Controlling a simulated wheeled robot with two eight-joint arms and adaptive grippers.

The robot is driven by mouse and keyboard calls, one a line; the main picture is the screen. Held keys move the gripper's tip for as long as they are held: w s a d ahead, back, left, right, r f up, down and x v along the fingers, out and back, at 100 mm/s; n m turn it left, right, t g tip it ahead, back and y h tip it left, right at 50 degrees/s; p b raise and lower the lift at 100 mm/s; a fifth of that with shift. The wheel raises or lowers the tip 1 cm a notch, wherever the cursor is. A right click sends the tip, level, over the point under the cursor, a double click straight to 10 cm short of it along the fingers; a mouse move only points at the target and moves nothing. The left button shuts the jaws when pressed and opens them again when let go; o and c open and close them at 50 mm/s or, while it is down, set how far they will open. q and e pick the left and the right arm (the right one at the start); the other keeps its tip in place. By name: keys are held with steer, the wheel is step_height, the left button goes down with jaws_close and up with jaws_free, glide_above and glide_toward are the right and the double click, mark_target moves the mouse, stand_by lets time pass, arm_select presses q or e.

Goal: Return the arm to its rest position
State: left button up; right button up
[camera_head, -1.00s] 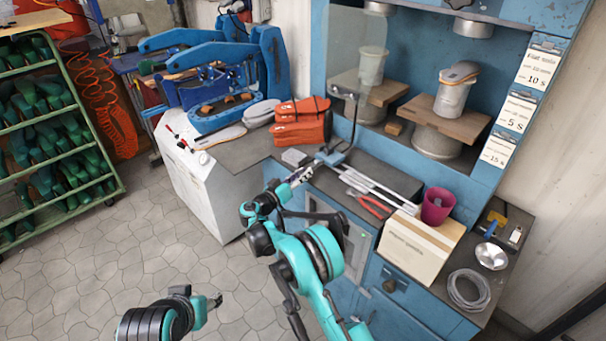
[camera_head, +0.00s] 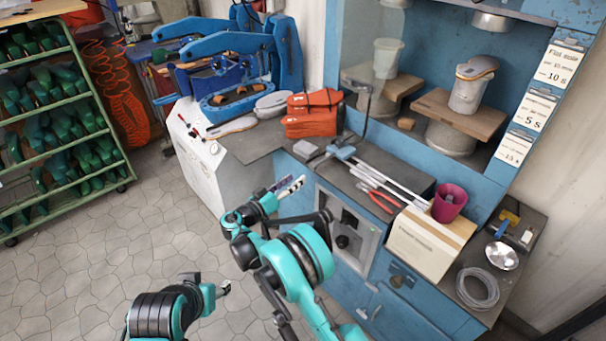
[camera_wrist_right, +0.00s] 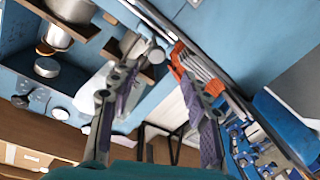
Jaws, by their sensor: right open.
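My right gripper (camera_head: 287,187) is in front of the blue bench, over its front edge in the head view. It is open. In the right wrist view its two fingers (camera_wrist_right: 152,78) stand apart with nothing between them. My right arm reaches up from the bottom of the head view with a bent elbow. My left gripper (camera_head: 222,288) is low in the head view, over the tiled floor and away from the bench. It is small there, and I cannot tell whether it is open or shut.
On the bench are a blue-headed tool (camera_head: 343,153), red pliers (camera_head: 379,201), a magenta cup (camera_head: 448,204), a cardboard box (camera_head: 424,243) and orange pieces (camera_head: 311,112). The press (camera_head: 459,106) stands behind. A green rack (camera_head: 62,115) is at left. The floor (camera_head: 105,250) between is clear.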

steer(key=shift+v, duration=0.8)
steer(key=s+d+r+n+g+y, duration=0.1)
steer(key=s+d+r+g+y, duration=0.15)
steer(key=s+d+r, duration=0.4)
steer(key=s+d+r+n+g+y, duration=0.1)
steer(key=s+d+r+g+y, duration=0.2)
steer(key=d, duration=0.6)
steer(key=s+f+n+y, duration=0.1)
steer(key=s+y, duration=0.2)
steer(key=s, duration=1.1)
steer(key=s+d+f+y, duration=0.1)
steer(key=s+y, duration=0.3)
steer(key=s, duration=1)
steer(key=shift+d+f+n, duration=0.3)
steer(key=shift+f+n, duration=0.1)
steer(key=shift+f, duration=0.35)
steer(key=shift+y, duration=0.25)
